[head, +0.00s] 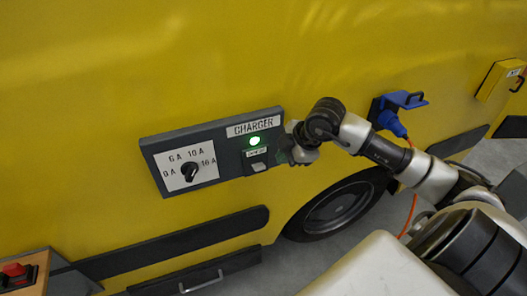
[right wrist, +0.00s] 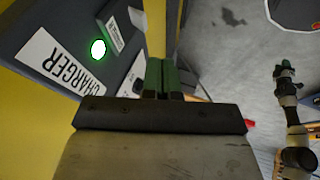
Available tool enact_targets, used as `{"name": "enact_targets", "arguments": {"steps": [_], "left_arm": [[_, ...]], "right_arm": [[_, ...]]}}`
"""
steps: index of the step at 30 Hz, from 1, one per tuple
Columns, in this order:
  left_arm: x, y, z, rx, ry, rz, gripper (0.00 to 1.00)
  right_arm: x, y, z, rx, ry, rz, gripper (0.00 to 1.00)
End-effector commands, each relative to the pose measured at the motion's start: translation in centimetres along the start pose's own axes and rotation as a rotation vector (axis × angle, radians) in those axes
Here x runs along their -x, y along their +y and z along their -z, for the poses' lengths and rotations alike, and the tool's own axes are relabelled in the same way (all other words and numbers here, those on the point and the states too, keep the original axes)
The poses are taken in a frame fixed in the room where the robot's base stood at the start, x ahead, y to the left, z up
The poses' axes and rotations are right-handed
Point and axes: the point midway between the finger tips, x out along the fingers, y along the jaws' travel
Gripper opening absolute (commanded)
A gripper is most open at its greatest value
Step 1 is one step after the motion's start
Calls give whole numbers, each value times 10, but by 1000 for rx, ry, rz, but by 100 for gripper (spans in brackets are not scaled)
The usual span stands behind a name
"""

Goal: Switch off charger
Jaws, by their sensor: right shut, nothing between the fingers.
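The dark charger panel (head: 222,138) is on the yellow vehicle side. It carries a CHARGER label (head: 253,127), a lit green lamp (head: 254,141), a pale rocker switch (head: 258,166) under a small label, and a black rotary knob (head: 190,172) on a white ampere plate. My right gripper (head: 284,151) is at the panel's right edge, beside the switch. In the right wrist view its green fingers (right wrist: 161,76) are shut and empty, and the lamp (right wrist: 98,49) is lit. I cannot tell whether they touch the panel. My left gripper (right wrist: 285,70) shows small in that view; its jaw state is unclear.
A blue plug (head: 391,123) sits in a lidded socket right of my right gripper, with an orange cable (head: 410,215) hanging down. A wheel (head: 335,208) is below. A box with a red switch (head: 15,271) stands at the lower left. A yellow box (head: 498,80) is at the upper right.

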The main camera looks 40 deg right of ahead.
Motion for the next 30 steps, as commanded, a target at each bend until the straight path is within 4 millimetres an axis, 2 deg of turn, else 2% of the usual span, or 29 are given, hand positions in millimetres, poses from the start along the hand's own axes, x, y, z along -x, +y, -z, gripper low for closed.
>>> {"name": "enact_targets", "arguments": {"steps": [12,17,22,30], "left_arm": [[4,-3,-8,-2,-15,4,43],[7,-4,-8,-2,-15,4,43],[18,-4,-7,-2,-14,4,43],[36,-4,-2,-1,-8,5,43]], "right_arm": [[3,-4,0,-6,-3,-2,0],[-3,-4,0,-8,-1,1,0],[-26,-3,1,-10,0,1,0],[-86,-3,1,-10,-1,1,0]]}}
